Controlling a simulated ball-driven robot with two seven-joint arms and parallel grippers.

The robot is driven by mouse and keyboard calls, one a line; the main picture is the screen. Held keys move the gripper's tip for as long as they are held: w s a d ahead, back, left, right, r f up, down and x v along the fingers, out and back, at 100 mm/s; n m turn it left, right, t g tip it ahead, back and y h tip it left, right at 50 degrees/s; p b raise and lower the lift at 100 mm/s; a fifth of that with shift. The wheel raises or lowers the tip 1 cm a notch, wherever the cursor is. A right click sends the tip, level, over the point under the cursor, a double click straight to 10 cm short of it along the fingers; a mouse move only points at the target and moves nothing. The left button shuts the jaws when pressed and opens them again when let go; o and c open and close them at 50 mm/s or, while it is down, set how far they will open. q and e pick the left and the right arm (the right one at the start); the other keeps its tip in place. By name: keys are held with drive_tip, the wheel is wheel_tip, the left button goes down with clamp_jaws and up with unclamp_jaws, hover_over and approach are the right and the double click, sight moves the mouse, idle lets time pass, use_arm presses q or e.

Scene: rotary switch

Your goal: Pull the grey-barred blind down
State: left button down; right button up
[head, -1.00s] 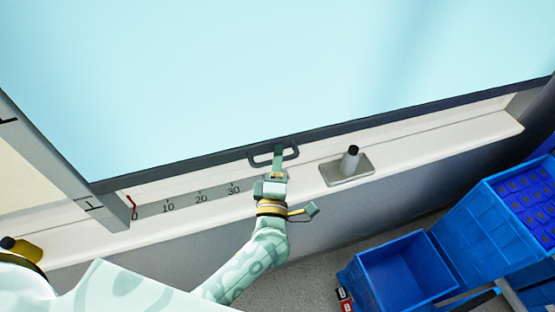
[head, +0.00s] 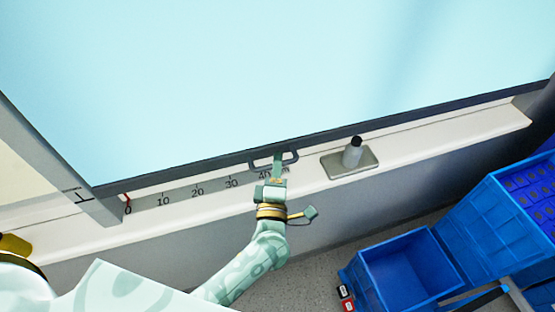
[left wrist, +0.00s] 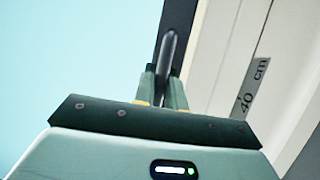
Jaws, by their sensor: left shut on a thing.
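The pale blue blind (head: 270,80) fills the upper part of the head view, with a dark grey bar (head: 400,115) along its lower edge. A dark loop handle (head: 290,157) sticks out from the middle of the bar. My left gripper (head: 278,160) is shut on this handle, and its fingers hide part of it. In the left wrist view the fingers (left wrist: 163,85) close around the handle (left wrist: 170,48), with the blind (left wrist: 80,50) at the left. My right gripper is not in view.
A ruler strip (head: 198,192) lies on the white sill (head: 455,135) below the bar. A grey plate with an upright black-tipped knob (head: 353,152) stands right of my gripper. Blue crates (head: 405,270) stand on the floor at the lower right.

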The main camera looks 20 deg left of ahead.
use_arm(q)
drive_tip(key=shift+s+f, duration=0.15)
drive_tip(key=shift+f, duration=0.2)
drive_tip(key=c, duration=1.5)
unclamp_jaws()
drive_tip(key=shift+f, duration=0.1)
drive_tip(key=shift+o, duration=0.2)
drive_tip(key=v, duration=1.6)
drive_tip(key=shift+b, duration=0.45)
